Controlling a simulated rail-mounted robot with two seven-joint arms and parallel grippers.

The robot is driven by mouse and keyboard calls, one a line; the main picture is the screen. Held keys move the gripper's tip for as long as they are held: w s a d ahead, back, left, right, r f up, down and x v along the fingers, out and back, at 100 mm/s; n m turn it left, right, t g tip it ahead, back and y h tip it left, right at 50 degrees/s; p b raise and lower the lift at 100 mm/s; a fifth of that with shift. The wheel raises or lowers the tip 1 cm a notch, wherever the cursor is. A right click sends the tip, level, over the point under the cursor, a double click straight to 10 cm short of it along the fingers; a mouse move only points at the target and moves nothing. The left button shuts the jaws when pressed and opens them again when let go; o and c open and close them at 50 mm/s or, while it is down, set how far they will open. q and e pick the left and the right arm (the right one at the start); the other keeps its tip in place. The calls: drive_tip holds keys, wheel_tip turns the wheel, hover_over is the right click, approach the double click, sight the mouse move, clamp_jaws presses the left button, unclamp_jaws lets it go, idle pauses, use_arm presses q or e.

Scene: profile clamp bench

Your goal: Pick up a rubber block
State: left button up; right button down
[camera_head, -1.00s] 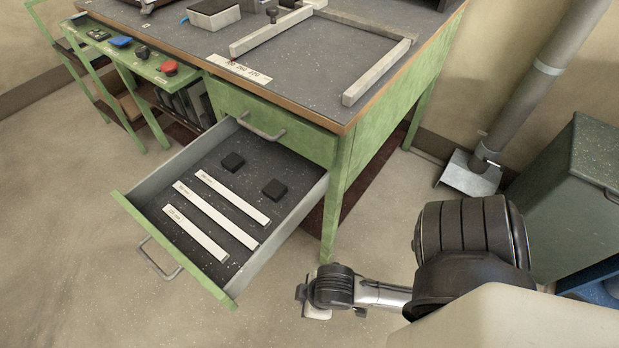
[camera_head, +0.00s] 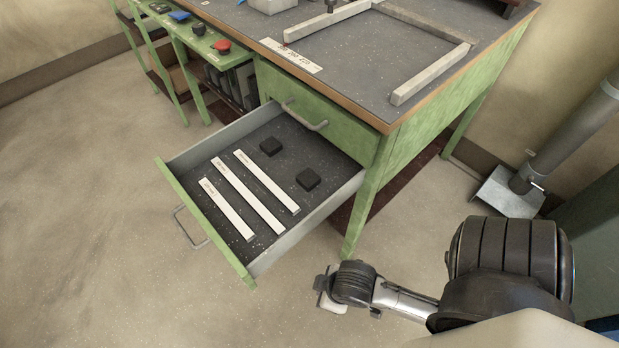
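Two small black blocks lie flat in the open drawer (camera_head: 268,258). One rubber block (camera_head: 271,146) is toward the drawer's back left. The other rubber block (camera_head: 308,179) is nearer its right wall. They lie apart from each other. My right arm comes in from the lower right. Its gripper end (camera_head: 328,289) is outside the drawer, to the right of and below its front corner in the picture, away from both blocks. Its fingers are too small and turned to tell if they are open. My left gripper is not in view.
Several white labelled strips (camera_head: 248,194) lie in the drawer's front part. The green bench (camera_head: 410,150) stands behind, with a grey bar frame (camera_head: 430,74) on top. A side shelf with a red button (camera_head: 222,45) is at upper left. The floor in front is clear.

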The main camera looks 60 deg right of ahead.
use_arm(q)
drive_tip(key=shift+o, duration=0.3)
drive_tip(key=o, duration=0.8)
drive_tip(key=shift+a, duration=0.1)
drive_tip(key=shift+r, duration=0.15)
